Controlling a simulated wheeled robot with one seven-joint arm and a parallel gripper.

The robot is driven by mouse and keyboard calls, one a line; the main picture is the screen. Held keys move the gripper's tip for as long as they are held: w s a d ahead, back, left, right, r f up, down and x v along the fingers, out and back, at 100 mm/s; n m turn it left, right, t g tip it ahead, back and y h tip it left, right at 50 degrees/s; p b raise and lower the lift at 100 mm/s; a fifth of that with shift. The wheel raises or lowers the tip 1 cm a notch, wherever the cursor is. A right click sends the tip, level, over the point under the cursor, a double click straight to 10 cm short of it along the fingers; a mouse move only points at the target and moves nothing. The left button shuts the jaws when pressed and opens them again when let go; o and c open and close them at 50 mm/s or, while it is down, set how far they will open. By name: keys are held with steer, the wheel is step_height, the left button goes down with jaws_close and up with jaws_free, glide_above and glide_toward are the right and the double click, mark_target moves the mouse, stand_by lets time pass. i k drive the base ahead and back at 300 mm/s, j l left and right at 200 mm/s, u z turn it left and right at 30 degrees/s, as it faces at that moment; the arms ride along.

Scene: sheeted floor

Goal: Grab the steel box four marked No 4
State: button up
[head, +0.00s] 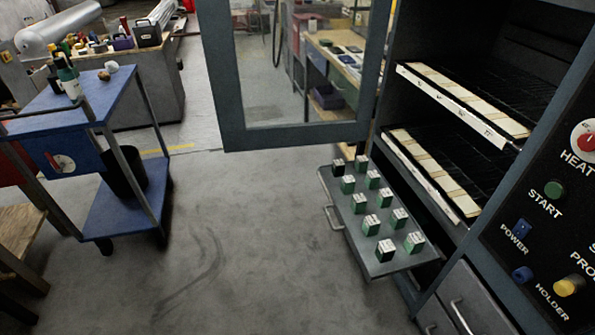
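Several small boxes stand in rows on a grey pulled-out tray (383,264) low at the right of the head view. Most are green with pale tops, such as the front right box (413,242), the front left box (385,250) and a middle box (358,203). A dark box (338,167) stands at the tray's far left corner. The markings are too small to read, so I cannot tell which one is No 4. My gripper does not show in this view.
The tray extends from an oven-like cabinet with racks (455,105), its glass door (290,75) open above. A control panel (555,215) is at right. A handled drawer (463,310) is below. A blue cart (125,205) stands left. The grey floor between is clear.

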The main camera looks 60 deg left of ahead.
mark_target(338, 165)
steer(key=j+u, duration=0.9)
steer(key=i+j, duration=0.1)
steer(key=j, duration=0.35)
steer(key=j+u, duration=0.1)
steer(key=j, duration=0.35)
steer(key=i+j, duration=0.15)
steer(key=j, duration=0.3)
steer(key=u, duration=0.05)
